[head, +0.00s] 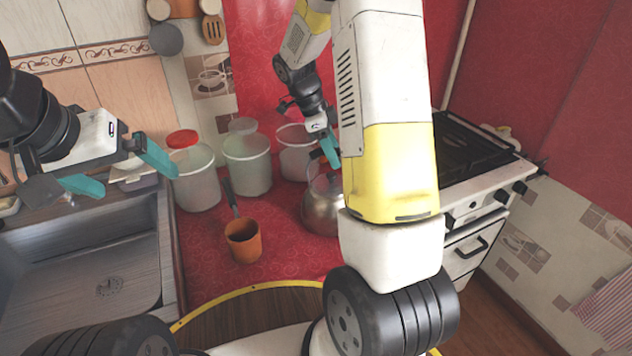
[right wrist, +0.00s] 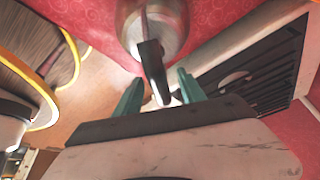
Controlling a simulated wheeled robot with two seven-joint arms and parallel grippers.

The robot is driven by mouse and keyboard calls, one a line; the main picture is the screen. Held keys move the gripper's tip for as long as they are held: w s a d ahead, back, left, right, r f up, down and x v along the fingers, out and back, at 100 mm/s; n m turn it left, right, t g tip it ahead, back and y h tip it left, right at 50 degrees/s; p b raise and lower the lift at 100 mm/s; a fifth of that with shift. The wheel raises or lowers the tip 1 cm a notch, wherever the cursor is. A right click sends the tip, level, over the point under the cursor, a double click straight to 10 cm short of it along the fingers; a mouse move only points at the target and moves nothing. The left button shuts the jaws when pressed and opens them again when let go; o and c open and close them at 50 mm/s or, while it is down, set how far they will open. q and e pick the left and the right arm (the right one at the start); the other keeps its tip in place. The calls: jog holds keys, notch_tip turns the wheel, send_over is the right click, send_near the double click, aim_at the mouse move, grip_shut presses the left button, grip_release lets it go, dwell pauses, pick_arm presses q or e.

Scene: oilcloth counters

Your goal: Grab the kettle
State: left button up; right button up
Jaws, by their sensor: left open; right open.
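The metal kettle (head: 320,212) stands on the red counter, its right side hidden behind my right arm. In the right wrist view the kettle (right wrist: 168,30) is at the top, with its dark handle (right wrist: 151,62) reaching down toward the jaws. My right gripper (head: 325,148) is at the kettle's top. In the right wrist view my right gripper (right wrist: 160,90) is open, and the handle's end shows between its teal fingers, with no clear contact on either side. My left gripper (head: 120,170) is open and empty above the sink.
An orange cup (head: 243,243) stands left of the kettle, with a dark utensil by it. Clear containers (head: 248,167) line the back, one with a red lid. The stove (head: 465,160) is to the right, the sink (head: 90,275) to the left. Red counter in front of the kettle is bare.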

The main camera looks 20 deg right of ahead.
jog(key=shift+f, duration=0.1)
jog(key=shift+c, duration=0.2)
grip_shut()
dwell(1.2)
